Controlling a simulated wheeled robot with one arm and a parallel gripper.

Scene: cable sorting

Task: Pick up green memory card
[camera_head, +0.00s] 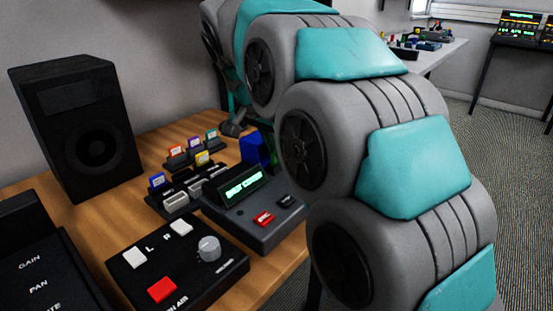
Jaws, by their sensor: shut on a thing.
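Several small memory cards stand upright in dark holders on the wooden desk. A green-teal card (211,136) is at the right end of the back row, and I cannot tell if it is the green memory card of the task. My arm fills the middle and right and bends down behind itself to the desk. The dark end of my gripper (232,128) shows in part, low over the desk, just right of the back row. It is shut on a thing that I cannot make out. A narrow green patch (272,154) shows beside my arm, mostly hidden.
A blue upright object (252,148) stands behind a device with a lit display (241,187). A button panel (177,261) is at the front and a black speaker (77,125) at the left. Yellow (202,158) and blue (157,180) cards stand in the nearer holders.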

